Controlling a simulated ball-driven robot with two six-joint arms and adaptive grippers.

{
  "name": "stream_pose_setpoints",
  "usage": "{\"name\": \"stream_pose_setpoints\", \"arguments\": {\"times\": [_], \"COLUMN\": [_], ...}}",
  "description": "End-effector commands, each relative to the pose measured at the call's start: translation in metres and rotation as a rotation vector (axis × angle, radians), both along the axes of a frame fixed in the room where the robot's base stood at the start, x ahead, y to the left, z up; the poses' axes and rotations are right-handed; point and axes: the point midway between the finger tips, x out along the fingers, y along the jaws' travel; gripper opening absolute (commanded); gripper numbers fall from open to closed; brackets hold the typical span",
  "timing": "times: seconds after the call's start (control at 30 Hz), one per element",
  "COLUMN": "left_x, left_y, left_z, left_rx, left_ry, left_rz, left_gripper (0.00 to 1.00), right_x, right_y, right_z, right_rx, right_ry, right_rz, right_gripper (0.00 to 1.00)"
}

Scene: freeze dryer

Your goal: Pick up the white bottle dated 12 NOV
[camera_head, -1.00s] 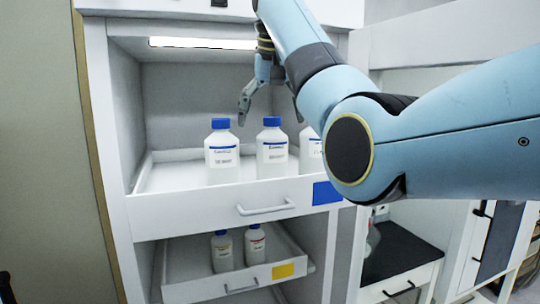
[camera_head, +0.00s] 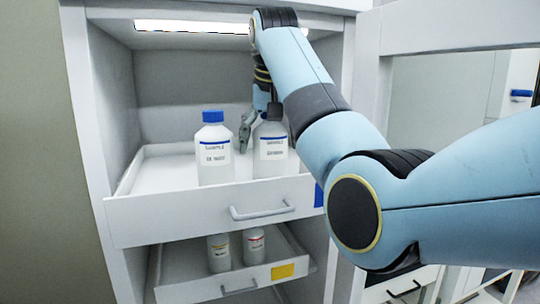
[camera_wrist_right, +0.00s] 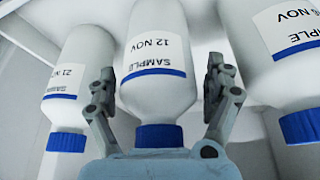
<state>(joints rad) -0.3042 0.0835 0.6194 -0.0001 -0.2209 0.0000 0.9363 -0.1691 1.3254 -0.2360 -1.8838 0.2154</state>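The white bottle dated 12 NOV (camera_wrist_right: 157,60) appears upside down in the right wrist view, with a blue cap and blue label stripe. My right gripper (camera_wrist_right: 160,75) is open, with one finger on each side of this bottle. I see no clear grip on it. In the head view the bottle (camera_head: 270,155) stands upright in the upper drawer, and my right gripper (camera_head: 258,120) is at its upper part, hiding some of the cap. My left gripper is not in view.
A similar bottle (camera_head: 213,150) stands to its left in the upper drawer (camera_head: 160,218). The wrist view shows neighbours on both sides: one dated 21 NOV (camera_wrist_right: 75,75) and one with a cropped date (camera_wrist_right: 285,50). A lower drawer (camera_head: 190,290) holds two more bottles. Cabinet walls enclose the drawer.

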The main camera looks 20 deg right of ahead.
Motion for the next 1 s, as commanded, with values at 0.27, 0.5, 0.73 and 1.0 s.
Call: {"name": "stream_pose_setpoints", "arguments": {"times": [0.27, 0.5, 0.73, 1.0], "left_x": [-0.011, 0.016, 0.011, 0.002], "left_y": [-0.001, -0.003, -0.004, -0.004], "left_z": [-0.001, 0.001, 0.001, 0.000], "left_rx": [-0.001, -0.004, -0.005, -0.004], "left_ry": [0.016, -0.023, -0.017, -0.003], "left_rz": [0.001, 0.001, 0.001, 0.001], "left_gripper": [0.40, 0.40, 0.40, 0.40], "right_x": [0.000, 0.000, 0.001, 0.005], "right_y": [-0.001, -0.001, -0.001, -0.003], "right_z": [0.000, 0.001, 0.002, 0.017], "right_rx": [-0.001, 0.000, -0.001, -0.001], "right_ry": [0.000, -0.002, -0.003, -0.005], "right_rz": [0.000, -0.001, 0.000, 0.000], "right_gripper": [0.46, 0.16, 0.16, 0.16]}}
